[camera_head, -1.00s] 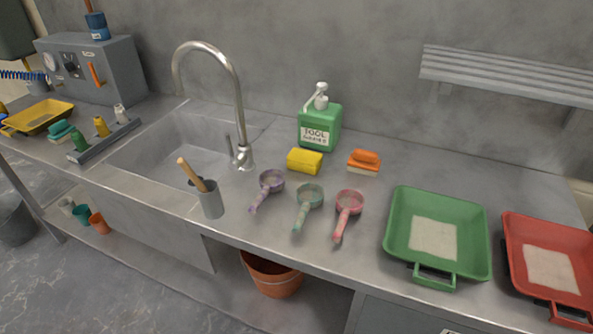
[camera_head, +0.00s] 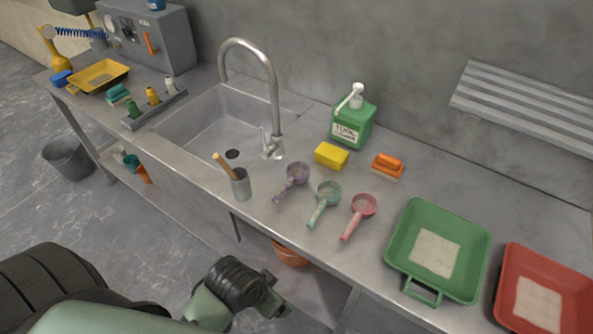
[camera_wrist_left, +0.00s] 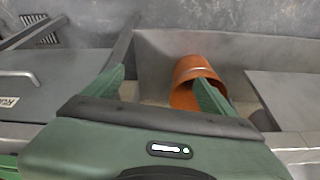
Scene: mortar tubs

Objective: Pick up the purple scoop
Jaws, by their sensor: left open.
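The purple scoop (camera_head: 295,174) lies on the steel counter in the head view, its bowl toward the back and its handle pointing to the front left. A green scoop (camera_head: 328,195) and a red scoop (camera_head: 361,209) lie to its right. My left arm comes in at the lower left of the head view, in front of the counter and apart from the scoops. In the left wrist view my left gripper (camera_wrist_left: 160,80) is open, with nothing between its green fingers. The purple scoop does not show there. My right gripper is not in view.
A grey cup (camera_head: 241,186) with a wooden handle in it stands left of the purple scoop. The sink and faucet (camera_head: 272,100) are behind it. A yellow sponge (camera_head: 331,155) and green bottle (camera_head: 353,122) stand behind the scoops. An orange bucket (camera_wrist_left: 195,75) sits below the counter.

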